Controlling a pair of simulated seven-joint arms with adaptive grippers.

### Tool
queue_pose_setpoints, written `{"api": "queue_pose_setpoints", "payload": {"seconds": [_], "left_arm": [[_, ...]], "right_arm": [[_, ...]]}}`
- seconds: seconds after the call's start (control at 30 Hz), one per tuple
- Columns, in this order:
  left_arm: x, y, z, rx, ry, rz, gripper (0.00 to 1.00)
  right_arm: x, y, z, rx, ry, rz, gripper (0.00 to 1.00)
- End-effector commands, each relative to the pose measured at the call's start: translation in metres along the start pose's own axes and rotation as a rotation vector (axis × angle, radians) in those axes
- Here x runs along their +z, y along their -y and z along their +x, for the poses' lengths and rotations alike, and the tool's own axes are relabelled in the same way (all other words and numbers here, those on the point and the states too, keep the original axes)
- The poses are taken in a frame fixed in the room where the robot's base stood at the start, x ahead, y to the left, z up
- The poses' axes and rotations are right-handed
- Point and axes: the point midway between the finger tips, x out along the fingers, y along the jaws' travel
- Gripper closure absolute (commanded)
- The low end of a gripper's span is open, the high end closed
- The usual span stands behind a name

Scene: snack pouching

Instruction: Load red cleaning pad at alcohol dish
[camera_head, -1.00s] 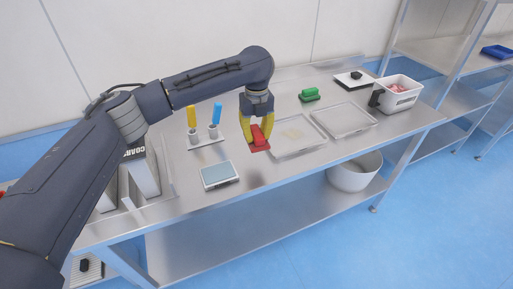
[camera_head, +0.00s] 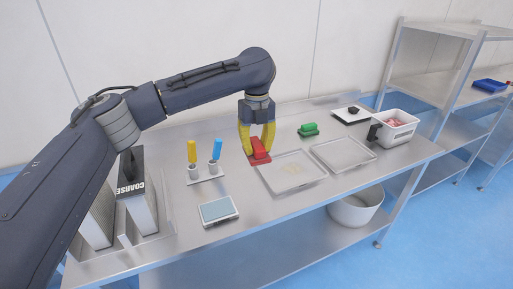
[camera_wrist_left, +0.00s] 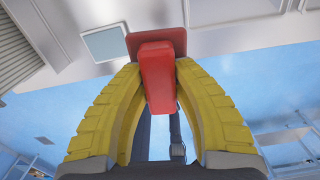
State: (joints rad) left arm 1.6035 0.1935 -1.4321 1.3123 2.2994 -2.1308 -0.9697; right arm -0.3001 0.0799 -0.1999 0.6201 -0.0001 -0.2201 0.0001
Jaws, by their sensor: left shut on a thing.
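My left gripper (camera_head: 259,150) has yellow fingers and is shut on the red cleaning pad (camera_head: 259,157), gripping its raised handle. The pad's flat red base shows below the fingers, near the left edge of the first tray; I cannot tell whether it touches the table. In the left wrist view the red pad (camera_wrist_left: 156,75) sits between both fingertips. The alcohol dish may be the small grey square dish (camera_head: 218,211) with a pale blue top near the table's front edge; it is also in the left wrist view (camera_wrist_left: 106,43). My right gripper is not in view.
Two shallow trays (camera_head: 293,187) and (camera_head: 341,165) lie right of the gripper. A green pad (camera_head: 308,129) sits behind them. A holder with yellow and blue-handled tools (camera_head: 204,179) is to the left. A white tub (camera_head: 396,130) stands far right. Bare table lies around the grey dish.

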Motion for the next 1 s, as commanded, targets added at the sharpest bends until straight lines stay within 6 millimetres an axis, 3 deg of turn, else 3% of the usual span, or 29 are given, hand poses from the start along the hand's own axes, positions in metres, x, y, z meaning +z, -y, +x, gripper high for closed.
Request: {"api": "queue_pose_setpoints", "payload": {"seconds": [0.03, 0.27, 0.43, 0.8, 1.0], "left_arm": [[0.000, 0.000, 0.000, 0.000, 0.000, 0.000, 0.72], [0.000, 0.000, 0.000, 0.000, 0.000, 0.000, 0.99], [0.002, -0.008, 0.012, 0.001, -0.004, -0.013, 1.00], [0.006, -0.094, 0.078, 0.002, -0.003, -0.046, 1.00], [-0.004, -0.131, 0.099, 0.001, -0.001, -0.036, 1.00]], "right_arm": [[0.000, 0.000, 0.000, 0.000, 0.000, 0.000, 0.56], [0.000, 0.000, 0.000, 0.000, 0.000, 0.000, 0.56], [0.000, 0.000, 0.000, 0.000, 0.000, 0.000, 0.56], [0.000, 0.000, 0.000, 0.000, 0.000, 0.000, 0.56], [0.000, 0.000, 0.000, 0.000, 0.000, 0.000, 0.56]]}}
